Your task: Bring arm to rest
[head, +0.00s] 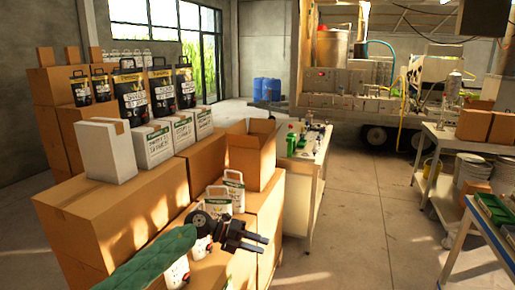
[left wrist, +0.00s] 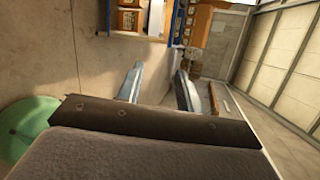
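My left arm in its green sleeve comes in from the lower left of the head view. My left gripper (head: 258,244) is out over the front edge of the stacked cardboard boxes. Its two dark fingers point right and stand apart, with nothing seen between them. In the left wrist view the two fingers of the left gripper (left wrist: 157,92) are also spread, with bare floor and distant things beyond. My right arm and right gripper do not show in either view.
Cardboard boxes (head: 105,215) lie below and behind the left gripper, with white bags (head: 218,200) and an open carton (head: 252,152) on them. A table (head: 302,195) stands beyond. Concrete floor (head: 360,215) is clear to the right, up to a grey shelf table (head: 465,142).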

